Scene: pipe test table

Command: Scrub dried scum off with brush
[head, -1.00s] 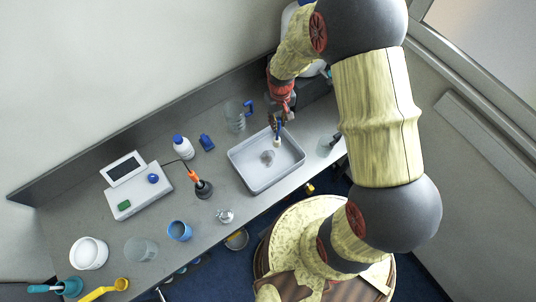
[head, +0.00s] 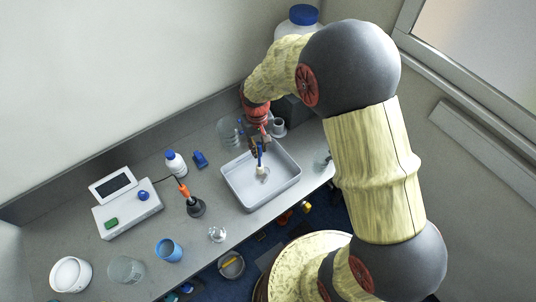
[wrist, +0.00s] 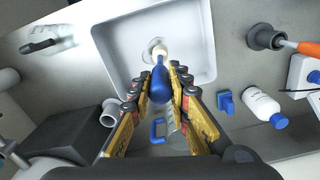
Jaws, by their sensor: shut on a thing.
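A brush with a blue handle (wrist: 159,84) and a pale head (wrist: 160,52) is held in my gripper (wrist: 158,73), whose fingers are closed around the handle. In the head view my gripper (head: 258,147) is over the grey-white tray (head: 233,188), with the brush head (head: 260,170) pointing down into it. The tray also fills the upper middle of the wrist view (wrist: 112,46). A greyish scum patch (head: 265,179) on the tray floor is partly hidden by the brush head. I cannot tell whether the bristles touch it.
A clear jug with a blue handle (head: 229,133) stands behind the tray. Left of it are a blue clip-like object (head: 200,159), a white blue-capped bottle (head: 176,164) and an orange-handled tool in a dark stand (head: 195,206). A grey cup (head: 278,128) stands behind right.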

